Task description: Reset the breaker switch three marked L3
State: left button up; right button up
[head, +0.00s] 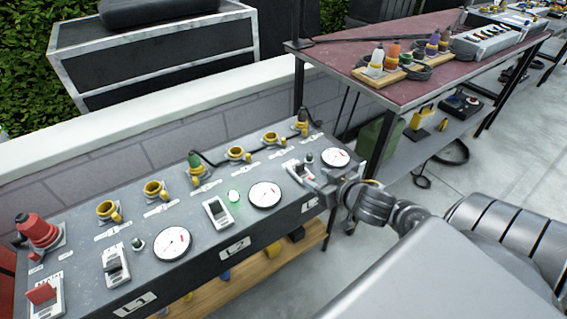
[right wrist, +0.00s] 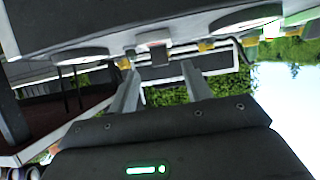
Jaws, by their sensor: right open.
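The grey control panel (head: 205,180) carries breaker switches in a row. The L3 switch (head: 296,171) has a pale frame and sits at the right end, above the L3 label (head: 310,204) and left of a round gauge (head: 335,157). Its lever position is hard to tell. My right gripper (head: 318,188) is just in front of the L3 switch, pointing at it. In the right wrist view its two fingers (right wrist: 160,88) are apart and empty, with a switch (right wrist: 153,52) ahead between them. Contact cannot be told. My left gripper is out of view.
A red main switch (head: 42,294) is at far left. Yellow sockets (head: 154,189) line the back. A red-topped table (head: 420,60) stands behind right.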

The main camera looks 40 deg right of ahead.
aim_at(302, 164)
jog(key=shift+t, duration=0.3)
jog(key=b+x, duration=0.1)
jog(key=x, duration=0.2)
jog(key=r+b+x, duration=0.1)
jog(key=x, duration=0.2)
jog(key=b+x, duration=0.1)
jog(key=x, duration=0.3)
jog(key=shift+w+d+r+b, duration=0.15)
jog(key=shift+w+r+b, duration=0.05)
jog(key=shift+b, duration=0.15)
jog(key=shift+w+f, duration=0.1)
jog(key=shift+w, duration=0.35)
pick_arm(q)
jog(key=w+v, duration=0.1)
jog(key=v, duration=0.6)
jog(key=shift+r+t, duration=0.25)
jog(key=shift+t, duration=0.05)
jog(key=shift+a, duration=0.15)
pick_arm(e)
jog(key=c, duration=1)
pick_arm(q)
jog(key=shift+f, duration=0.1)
